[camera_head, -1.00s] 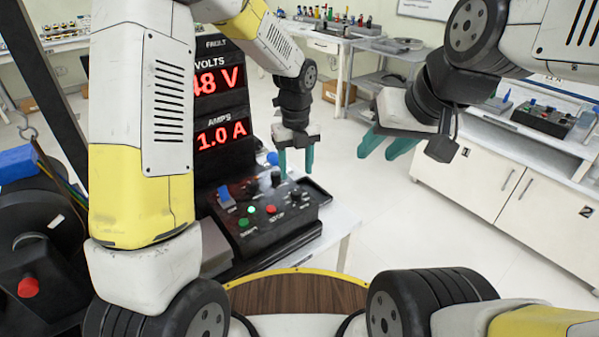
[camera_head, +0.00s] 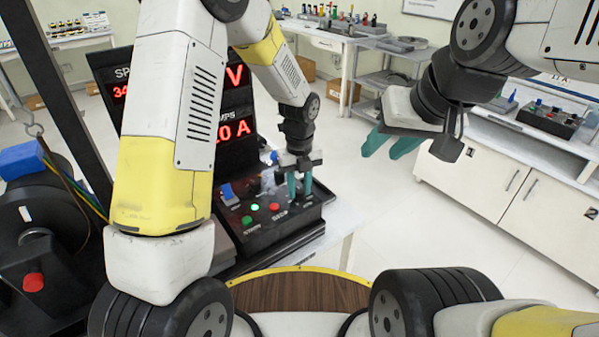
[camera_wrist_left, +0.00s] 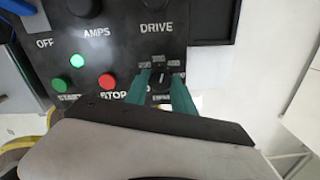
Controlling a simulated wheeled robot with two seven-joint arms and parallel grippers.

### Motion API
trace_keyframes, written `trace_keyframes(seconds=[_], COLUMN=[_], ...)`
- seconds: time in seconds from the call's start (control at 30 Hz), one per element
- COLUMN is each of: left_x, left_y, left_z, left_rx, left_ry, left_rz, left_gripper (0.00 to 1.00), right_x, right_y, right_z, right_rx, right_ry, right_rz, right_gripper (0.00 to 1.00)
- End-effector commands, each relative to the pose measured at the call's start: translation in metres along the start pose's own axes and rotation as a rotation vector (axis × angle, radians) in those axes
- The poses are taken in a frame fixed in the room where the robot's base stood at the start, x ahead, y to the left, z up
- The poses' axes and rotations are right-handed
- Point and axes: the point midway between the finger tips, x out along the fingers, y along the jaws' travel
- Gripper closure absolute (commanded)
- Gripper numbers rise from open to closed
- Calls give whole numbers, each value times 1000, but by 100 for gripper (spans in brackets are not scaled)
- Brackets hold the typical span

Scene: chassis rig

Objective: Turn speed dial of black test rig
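The black test rig's control box (camera_head: 262,236) stands on the bench, with a lit green button, a red button and black knobs. In the left wrist view, a small black dial (camera_wrist_left: 161,79) with a white pointer mark and small tags around it sits right of the STOP button. I cannot read a speed label on it. My left gripper (camera_head: 299,188) is down over the box's right part. Its teal fingers (camera_wrist_left: 161,88) stand apart on either side of this dial; I see no clear grip. My right gripper (camera_head: 390,143) hangs open and empty in the air, to the right.
A red-digit display panel (camera_head: 238,110) stands behind the box, partly hidden by my left arm. A green START button (camera_wrist_left: 57,85) and red STOP button (camera_wrist_left: 107,81) lie left of the dial. A dark wheel-like machine (camera_head: 45,235) stands left. White cabinets (camera_head: 490,175) stand right.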

Motion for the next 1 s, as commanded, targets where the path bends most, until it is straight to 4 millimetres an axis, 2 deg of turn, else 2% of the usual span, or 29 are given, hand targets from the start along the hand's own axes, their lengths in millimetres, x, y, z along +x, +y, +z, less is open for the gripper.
trace_keyframes(seconds=[0.03, 0.13, 0.57, 1.0], left_x=[0, 0, 0, -1], left_y=[0, 0, 0, 0], left_z=[0, 0, 0, 0], left_rx=[0, 0, -72, -431], left_ry=[0, 0, 0, 0], left_rz=[0, 0, -1, -1], left_gripper=[81, 100, 100, 100], right_x=[0, 0, 0, 0], right_y=[0, 0, 0, 0], right_z=[0, 0, 0, 0], right_rx=[0, 0, 0, 0], right_ry=[0, 0, 0, 0], right_rz=[0, 0, 0, 0], right_gripper=[62, 62, 62, 62])
